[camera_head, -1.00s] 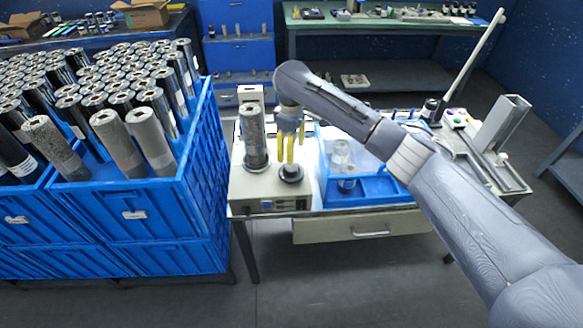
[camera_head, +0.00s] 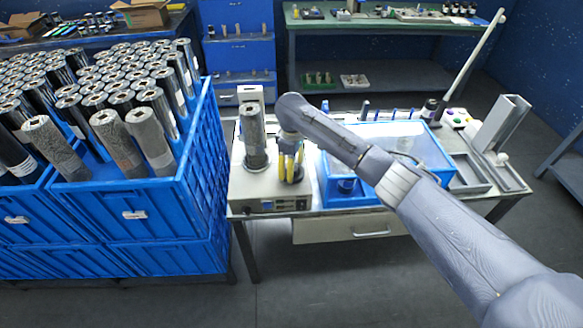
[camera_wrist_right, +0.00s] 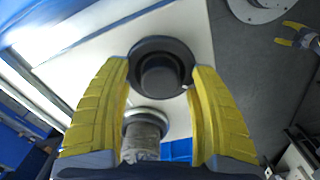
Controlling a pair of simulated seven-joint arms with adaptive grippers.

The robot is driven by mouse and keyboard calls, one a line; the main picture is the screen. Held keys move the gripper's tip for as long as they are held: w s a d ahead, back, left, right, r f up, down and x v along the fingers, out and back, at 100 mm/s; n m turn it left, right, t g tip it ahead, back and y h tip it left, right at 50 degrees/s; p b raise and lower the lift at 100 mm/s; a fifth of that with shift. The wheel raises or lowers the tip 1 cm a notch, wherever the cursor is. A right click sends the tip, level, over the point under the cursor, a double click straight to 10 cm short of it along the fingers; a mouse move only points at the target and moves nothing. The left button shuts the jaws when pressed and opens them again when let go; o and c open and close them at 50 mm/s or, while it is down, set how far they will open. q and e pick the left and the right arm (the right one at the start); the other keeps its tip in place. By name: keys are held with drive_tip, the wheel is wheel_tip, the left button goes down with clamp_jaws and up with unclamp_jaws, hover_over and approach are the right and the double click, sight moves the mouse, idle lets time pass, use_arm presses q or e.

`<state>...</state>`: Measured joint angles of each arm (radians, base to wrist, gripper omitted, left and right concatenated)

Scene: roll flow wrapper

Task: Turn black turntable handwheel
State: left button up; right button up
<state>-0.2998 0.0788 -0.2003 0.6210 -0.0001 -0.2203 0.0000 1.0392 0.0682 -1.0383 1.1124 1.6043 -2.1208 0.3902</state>
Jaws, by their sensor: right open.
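The black turntable handwheel (camera_wrist_right: 162,68) shows as a round knob on a wider disc, on the pale machine box (camera_head: 245,190). In the head view the handwheel (camera_head: 291,175) is partly hidden by my right gripper (camera_head: 290,158), which points down over it. In the right wrist view my right gripper (camera_wrist_right: 160,80) is open, with one yellow finger on each side of the handwheel; contact cannot be told. A grey roll (camera_head: 254,138) stands upright on the machine, left of the handwheel. My left gripper (camera_wrist_right: 289,34) appears small and open in the wrist view, far from the handwheel.
A blue crate (camera_head: 205,150) full of rolls stands left of the machine. A blue bin (camera_head: 363,196) with a clear lid sits right of it, under my right forearm. A metal tray and white bracket (camera_head: 503,122) lie farther right.

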clamp_jaws()
idle(0.3)
drive_tip(key=shift+n, duration=0.3)
drive_tip(key=n, duration=0.4)
drive_tip(key=shift+n, duration=0.4)
drive_tip(key=n, duration=0.9)
drive_tip(key=shift+n, duration=0.4)
drive_tip(key=n, duration=0.4)
drive_tip(key=shift+n, duration=0.3)
